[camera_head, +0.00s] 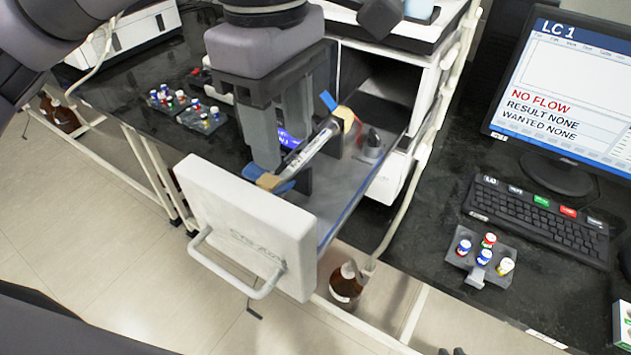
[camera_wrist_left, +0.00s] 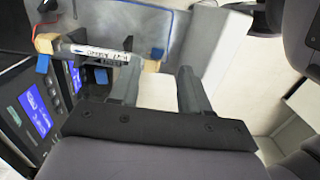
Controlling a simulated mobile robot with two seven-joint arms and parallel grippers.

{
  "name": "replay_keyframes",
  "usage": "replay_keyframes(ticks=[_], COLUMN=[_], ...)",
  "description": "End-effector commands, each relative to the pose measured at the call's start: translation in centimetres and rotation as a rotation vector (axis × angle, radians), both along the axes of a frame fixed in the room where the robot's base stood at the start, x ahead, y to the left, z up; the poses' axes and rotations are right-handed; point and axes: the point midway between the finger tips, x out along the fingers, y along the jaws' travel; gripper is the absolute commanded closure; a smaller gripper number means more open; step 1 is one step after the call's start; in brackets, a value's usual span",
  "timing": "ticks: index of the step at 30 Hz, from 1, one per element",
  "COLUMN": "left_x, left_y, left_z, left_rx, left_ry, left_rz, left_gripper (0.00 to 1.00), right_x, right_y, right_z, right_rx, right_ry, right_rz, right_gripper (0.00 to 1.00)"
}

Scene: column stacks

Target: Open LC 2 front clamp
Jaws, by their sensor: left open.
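A column (camera_head: 310,148) with a printed label lies in the pulled-out drawer, with a tan-and-blue clamp at each end. The front clamp (camera_head: 267,181) is near the white drawer front (camera_head: 245,225); its blue part lies low. The rear clamp (camera_head: 345,115) has a blue part sticking up. My right gripper is out of view.
A monitor (camera_head: 570,90) reading LC 1 and a keyboard (camera_head: 540,215) stand at right. A rack of capped vials (camera_head: 480,255) is on the bench below them. More vial racks (camera_head: 205,118) stand left of the drawer. A brown bottle (camera_head: 346,283) is below the drawer.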

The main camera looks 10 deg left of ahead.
Motion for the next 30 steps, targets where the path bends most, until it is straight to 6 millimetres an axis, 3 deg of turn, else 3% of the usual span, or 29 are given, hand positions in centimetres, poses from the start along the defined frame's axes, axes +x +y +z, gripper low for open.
replay_keyframes(ticks=[7, 21, 30], left_x=[0.2, 0.1, 0.2], left_y=[0.3, 0.3, 0.2], left_z=[0.1, -6.0, -6.7], left_rx=[0.047, 0.044, 0.043], left_ry=[-0.036, -0.033, -0.036], left_rz=[-0.011, -0.011, -0.011], left_gripper=[0.53, 0.53, 0.53], right_x=[0.0, 0.0, 0.0], right_y=[0.0, 0.2, 0.2], right_z=[0.0, 0.8, 0.8], right_rx=[0.001, 0.005, 0.005], right_ry=[0.000, 0.001, 0.001], right_rz=[-0.001, -0.003, -0.002], right_gripper=[0.80, 0.80, 0.80])
